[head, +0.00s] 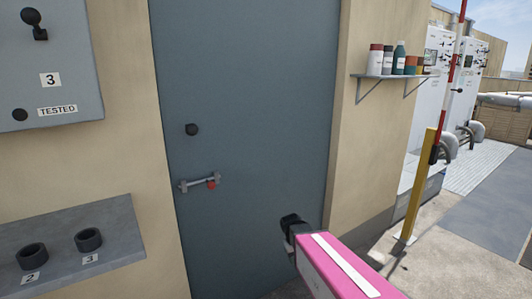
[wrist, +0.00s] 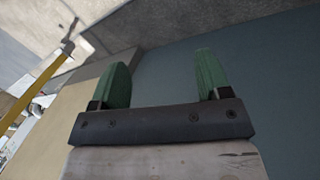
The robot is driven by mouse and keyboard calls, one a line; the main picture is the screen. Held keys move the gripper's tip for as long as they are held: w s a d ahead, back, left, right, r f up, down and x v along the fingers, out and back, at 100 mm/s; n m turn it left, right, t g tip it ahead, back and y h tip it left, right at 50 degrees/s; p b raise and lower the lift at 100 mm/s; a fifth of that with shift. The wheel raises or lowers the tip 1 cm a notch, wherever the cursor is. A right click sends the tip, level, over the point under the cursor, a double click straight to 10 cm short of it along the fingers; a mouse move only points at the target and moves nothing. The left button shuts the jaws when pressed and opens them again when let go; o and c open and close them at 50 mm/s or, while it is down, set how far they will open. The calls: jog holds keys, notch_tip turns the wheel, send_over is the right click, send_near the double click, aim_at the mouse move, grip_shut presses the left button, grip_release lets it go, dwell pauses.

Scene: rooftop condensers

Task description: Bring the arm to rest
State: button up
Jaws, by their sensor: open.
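My arm comes in from the lower right of the head view, with a pink link. My gripper (head: 291,222) is at its end, in front of the lower right part of the blue-grey door (head: 250,110). In the wrist view my gripper (wrist: 161,80) shows two green fingers set wide apart. Nothing is between them. Behind them lie a blue-grey surface and the pale wall. I cannot tell the exact gap between the gripper and the door.
A shelf (head: 388,76) with several bottles and cans hangs on the right wall. A yellow post (head: 420,185) stands at right.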

jog(key=s+d+r+m+y, duration=0.2)
jog(key=s+d+m, duration=0.1)
jog(key=s+d, duration=0.2)
jog(key=shift+s+r+g+y, duration=0.35)
jog(key=shift+s+g+y, duration=0.05)
jog(key=shift+s, duration=0.1)
jog(key=shift+d, duration=0.1)
dwell(0.5)
